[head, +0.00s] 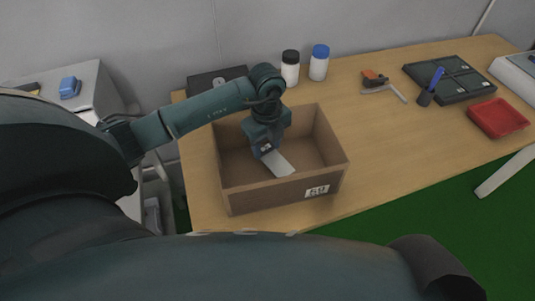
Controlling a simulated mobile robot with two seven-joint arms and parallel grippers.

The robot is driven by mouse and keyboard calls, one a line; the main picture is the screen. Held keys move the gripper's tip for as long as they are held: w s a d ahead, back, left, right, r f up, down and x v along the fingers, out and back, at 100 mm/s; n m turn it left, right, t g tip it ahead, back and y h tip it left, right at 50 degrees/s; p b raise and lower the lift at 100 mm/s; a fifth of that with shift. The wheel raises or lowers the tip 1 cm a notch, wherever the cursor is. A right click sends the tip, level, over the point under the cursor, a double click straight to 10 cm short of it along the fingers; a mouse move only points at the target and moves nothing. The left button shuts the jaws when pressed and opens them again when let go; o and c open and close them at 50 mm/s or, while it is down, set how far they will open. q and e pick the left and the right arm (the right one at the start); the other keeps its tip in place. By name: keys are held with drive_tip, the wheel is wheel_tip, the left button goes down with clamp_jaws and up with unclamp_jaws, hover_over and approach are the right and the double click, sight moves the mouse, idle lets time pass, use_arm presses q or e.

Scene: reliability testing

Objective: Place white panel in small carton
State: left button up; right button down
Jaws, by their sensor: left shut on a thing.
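The small carton (272,192) is an open brown box on the wooden table, with a white label on its front wall. My left gripper (266,150) points down into the carton's opening. It is shut on the white panel (279,164), a flat pale piece that sticks out tilted from the jaws toward the front right. The panel is inside the carton's outline; I cannot tell whether it touches the bottom. The fingertips are partly hidden by the gripper body. My right gripper is not in view.
Two bottles, one black-capped (290,68) and one blue-capped (319,63), stand behind the carton. A red tray (497,118), a dark compartment tray (449,79) and a small tool (382,85) lie to the right.

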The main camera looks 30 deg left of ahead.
sight(267, 149)
use_arm(q)
wheel_tip(267, 149, down, 4)
drive_tip(key=shift+r, duration=0.1)
drive_tip(key=shift+f, duration=0.2)
drive_tip(key=o, duration=1)
drive_tip(key=shift+r, duration=0.1)
drive_tip(key=shift+c, duration=0.2)
drive_tip(key=shift+r, duration=0.25)
wheel_tip(267, 149, up, 12)
drive_tip(key=shift+f, duration=0.1)
